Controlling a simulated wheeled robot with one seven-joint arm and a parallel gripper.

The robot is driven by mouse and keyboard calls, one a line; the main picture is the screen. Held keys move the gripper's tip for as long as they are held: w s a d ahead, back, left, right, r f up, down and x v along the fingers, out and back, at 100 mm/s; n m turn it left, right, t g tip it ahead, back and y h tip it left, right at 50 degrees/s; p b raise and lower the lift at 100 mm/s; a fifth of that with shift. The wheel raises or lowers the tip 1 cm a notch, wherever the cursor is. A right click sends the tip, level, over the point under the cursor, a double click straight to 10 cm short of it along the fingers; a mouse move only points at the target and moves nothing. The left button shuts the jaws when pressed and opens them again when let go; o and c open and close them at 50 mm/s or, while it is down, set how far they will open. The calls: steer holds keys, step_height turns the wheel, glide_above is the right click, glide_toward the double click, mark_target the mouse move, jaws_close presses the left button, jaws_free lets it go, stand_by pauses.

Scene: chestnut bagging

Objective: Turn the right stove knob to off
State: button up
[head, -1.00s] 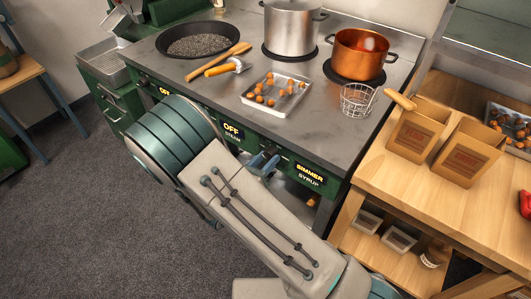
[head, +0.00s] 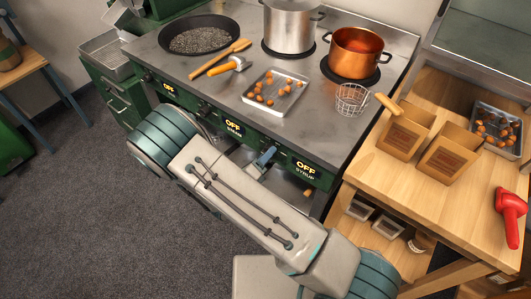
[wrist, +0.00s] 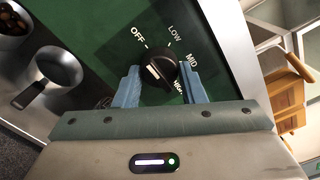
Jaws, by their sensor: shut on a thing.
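The right stove knob (wrist: 160,62) is black with a white mark, on the green front panel in the wrist view. OFF, LOW and MID show around it; a further label is partly hidden. My gripper (wrist: 160,70) has its blue fingers on both sides of the knob, shut on it. In the head view my gripper (head: 264,159) is at the stove front, left of the right display (head: 306,170), which reads OFF SYRUP. The knob itself is hidden there by my gripper.
The middle display (head: 234,127) and left display (head: 168,88) also read OFF. On the stove (head: 215,95) stand a copper pot (head: 354,55), a steel pot (head: 290,28), a pan (head: 198,38) and a chestnut tray (head: 278,92). A wooden counter (head: 400,185) is at right.

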stand_by(0.3)
steer(key=o, duration=1)
steer(key=b+v, duration=0.1)
steer(key=v, duration=1.3)
steer(key=shift+w, duration=0.1)
